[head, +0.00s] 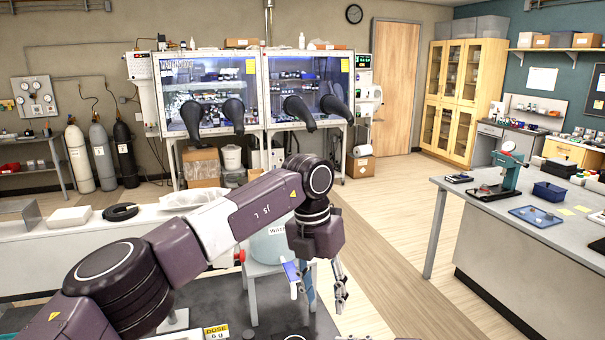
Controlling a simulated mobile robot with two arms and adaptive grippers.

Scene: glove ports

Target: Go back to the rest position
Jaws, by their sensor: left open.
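My left arm comes in from the lower left and bends down at the wrist. My left gripper (320,290) hangs below it, fingers pointing down and apart, with nothing clearly between them. A small blue and white piece (293,273) shows at its left finger; I cannot tell whether it is part of the gripper. The gripper is in front of a pale blue-green container (268,246) on a grey stand (262,269). The container's label is partly hidden by my arm.
A dark surface with a yellow "DOSE" sign (216,332) lies at the bottom. A white bench (70,240) is at left, a grey bench (490,215) with a green press (508,165) at right. Glove boxes (262,90) stand behind. Wooden floor (400,250) is clear between.

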